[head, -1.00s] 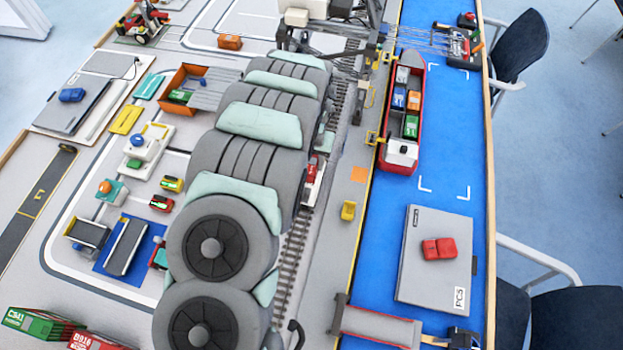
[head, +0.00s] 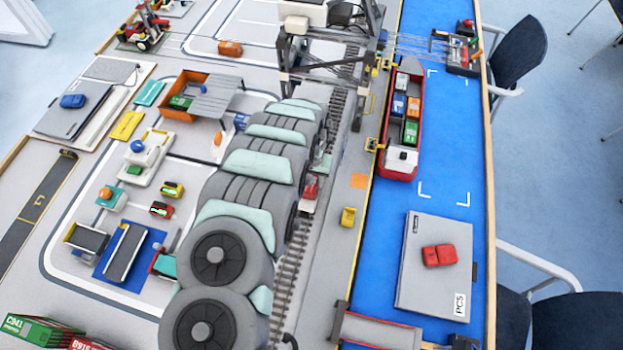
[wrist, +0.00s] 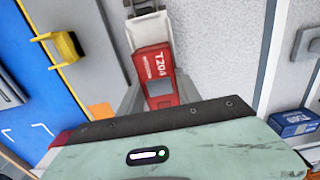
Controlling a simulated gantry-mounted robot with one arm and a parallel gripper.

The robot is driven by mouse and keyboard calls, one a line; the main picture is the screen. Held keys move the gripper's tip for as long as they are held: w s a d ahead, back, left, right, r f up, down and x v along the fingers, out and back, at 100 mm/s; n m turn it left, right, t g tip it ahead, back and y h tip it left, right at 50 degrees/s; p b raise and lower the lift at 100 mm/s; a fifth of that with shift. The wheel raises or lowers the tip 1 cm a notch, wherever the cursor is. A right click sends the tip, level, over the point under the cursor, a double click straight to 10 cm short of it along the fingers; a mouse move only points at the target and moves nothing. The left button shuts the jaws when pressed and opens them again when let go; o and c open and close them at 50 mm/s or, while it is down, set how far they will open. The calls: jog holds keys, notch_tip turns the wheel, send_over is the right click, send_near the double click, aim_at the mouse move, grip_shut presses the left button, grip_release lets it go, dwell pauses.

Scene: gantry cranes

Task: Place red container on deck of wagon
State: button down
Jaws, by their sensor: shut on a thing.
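The red container (wrist: 153,70), marked T204 and with a grey patch on its face, lies between the grey fingers of my gripper (wrist: 157,98) in the wrist view. The fingers are shut along its two sides. It also shows partly in the head view (head: 310,184), beside my arm, over the rail track. The white wagon (wrist: 149,33) lies directly beside or under the container in the wrist view. I cannot tell whether the container rests on its deck. My arm hides my gripper in the head view and much of the wagon (head: 308,205).
The rail track (head: 288,260) runs beside my arm. A yellow bollard (head: 348,216) and an orange square (head: 359,181) are on the quay. A loaded red ship (head: 399,168) lies on the blue water. A grey gantry crane (head: 345,75) straddles the track at the back.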

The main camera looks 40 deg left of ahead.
aim_at(311, 179)
jog(key=c, duration=0.8)
grip_release()
jog(key=shift+f, duration=0.1)
jog(key=shift+c, duration=0.2)
notch_tip(311, 179, up, 12)
jog(key=p, duration=0.1)
jog(key=shift+r+p, duration=0.2)
jog(key=shift+p, duration=0.15)
